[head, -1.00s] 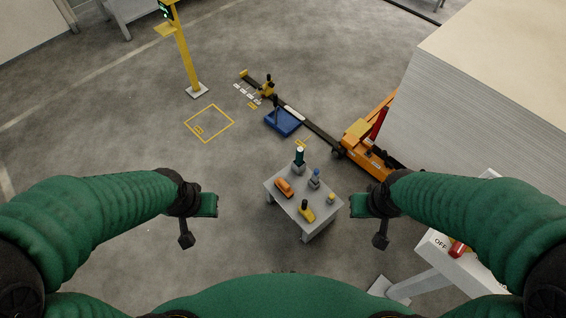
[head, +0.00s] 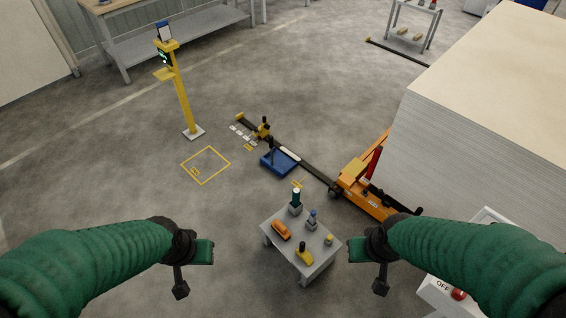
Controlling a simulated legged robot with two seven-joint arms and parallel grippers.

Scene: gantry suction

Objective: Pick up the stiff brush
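I cannot tell for sure which thing is the stiff brush. A small grey table (head: 284,255) stands in front of me, between my arms. On it are an orange tool-like thing (head: 281,229), a green bottle-like thing with a white band (head: 295,197) in a grey holder, a blue-topped grey thing (head: 312,217), and a yellow thing with a black top (head: 303,253). A small yellow-topped piece (head: 328,239) is at its right edge. My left gripper (head: 192,270) is left of the table, my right gripper (head: 369,270) right of it. Neither visibly holds anything; finger opening is unclear.
An orange lifting machine (head: 367,190) with a long dark beam and a blue pad (head: 279,161) lies beyond the table. A big sheet stack (head: 465,130) blocks the right. A white control stand (head: 440,296) is near right. A yellow post (head: 182,95) stands left; floor there is clear.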

